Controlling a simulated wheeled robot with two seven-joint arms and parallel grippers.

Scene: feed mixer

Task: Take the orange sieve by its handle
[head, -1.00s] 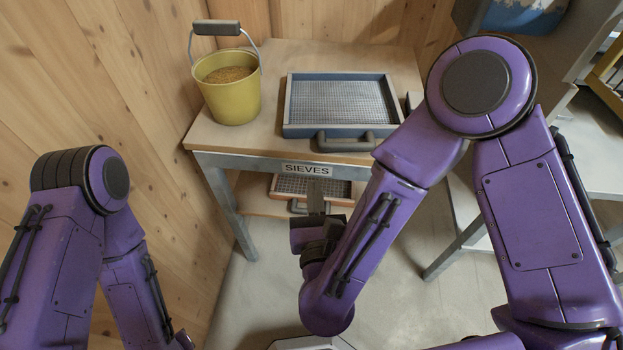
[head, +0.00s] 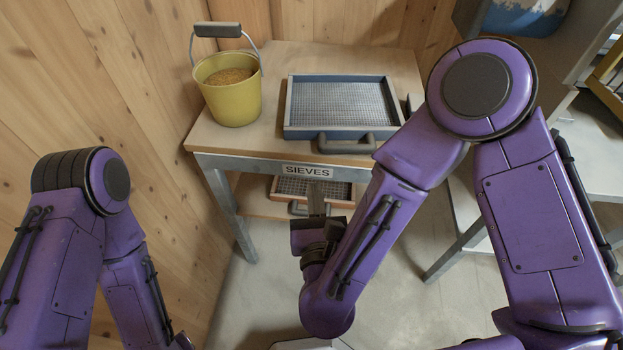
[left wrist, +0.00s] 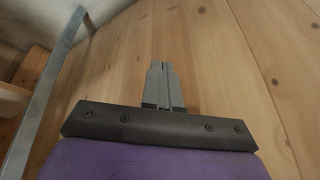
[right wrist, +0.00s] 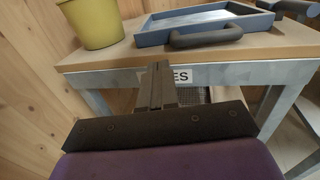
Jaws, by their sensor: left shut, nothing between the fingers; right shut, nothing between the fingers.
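The orange sieve (head: 345,190) lies on the low shelf under the table marked SIEVES. Its mesh and part of its orange rim show; its grey handle (head: 297,209) faces front and is partly hidden by my right gripper. My right gripper (head: 316,200) is shut and empty, in front of the shelf in the head view. In the right wrist view its fingers (right wrist: 157,85) are closed together before the table's front rail, and a little mesh shows behind. My left gripper (left wrist: 164,85) is shut and empty, with the wooden wall behind it.
A blue-grey sieve (head: 300,132) with a dark handle lies on the table top (head: 270,60). A yellow bucket (head: 232,105) of grain stands left of it. The table's front leg (head: 228,205) and the wooden wall (head: 120,120) bound the left side. Floor in front is clear.

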